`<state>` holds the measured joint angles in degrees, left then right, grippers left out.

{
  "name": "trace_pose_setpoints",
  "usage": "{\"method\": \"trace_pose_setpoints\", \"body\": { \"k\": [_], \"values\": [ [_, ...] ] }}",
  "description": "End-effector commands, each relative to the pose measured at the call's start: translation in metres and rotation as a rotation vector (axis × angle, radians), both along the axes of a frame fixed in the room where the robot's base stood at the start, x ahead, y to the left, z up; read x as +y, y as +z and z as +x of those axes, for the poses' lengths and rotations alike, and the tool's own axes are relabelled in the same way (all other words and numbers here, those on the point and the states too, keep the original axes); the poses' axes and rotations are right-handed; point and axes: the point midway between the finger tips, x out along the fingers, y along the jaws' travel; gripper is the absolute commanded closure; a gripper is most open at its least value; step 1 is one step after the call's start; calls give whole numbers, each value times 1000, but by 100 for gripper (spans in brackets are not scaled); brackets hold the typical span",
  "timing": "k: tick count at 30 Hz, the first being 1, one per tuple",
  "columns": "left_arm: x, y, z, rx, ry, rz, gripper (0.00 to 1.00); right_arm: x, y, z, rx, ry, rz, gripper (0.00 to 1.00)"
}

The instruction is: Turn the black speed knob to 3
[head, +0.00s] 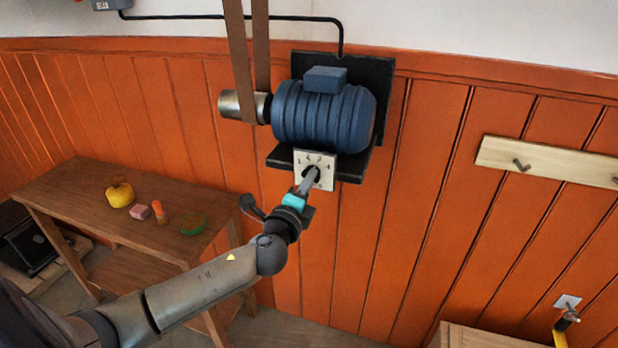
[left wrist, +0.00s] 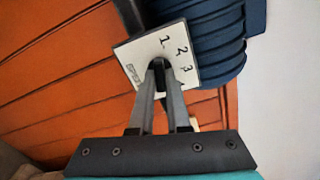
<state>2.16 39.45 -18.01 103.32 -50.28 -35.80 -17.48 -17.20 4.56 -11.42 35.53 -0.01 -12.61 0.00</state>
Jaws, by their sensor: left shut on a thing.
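The white speed plate (head: 326,163) with printed numbers hangs below the blue motor (head: 325,115) on the orange wall. In the left wrist view the plate (left wrist: 140,52) shows 1, 2 and 3, and part of a further mark. My left gripper (head: 312,175) reaches up to the plate. Its fingers (left wrist: 160,72) are shut on the black speed knob (left wrist: 159,64), at the middle of the plate. The fingers hide most of the knob, so I cannot tell which number it points to. My right gripper is not in view.
A brown belt (head: 238,60) runs up from the motor's metal pulley (head: 240,106). A wooden table (head: 95,188) at left holds several small objects. A peg rail (head: 545,161) is on the wall at right.

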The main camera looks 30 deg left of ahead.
Motion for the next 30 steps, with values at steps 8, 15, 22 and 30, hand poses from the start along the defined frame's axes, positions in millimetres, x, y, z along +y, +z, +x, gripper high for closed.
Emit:
{"method": "trace_pose_setpoints", "body": {
  "k": [8,15,22,30],
  "values": [
    [0,0,0,17,0,70,100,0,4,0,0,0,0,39],
    [0,0,0,19,0,81,100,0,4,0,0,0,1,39],
    [0,0,0,19,0,80,100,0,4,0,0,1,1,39],
    [0,0,0,19,0,79,55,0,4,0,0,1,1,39]
  ]
}}
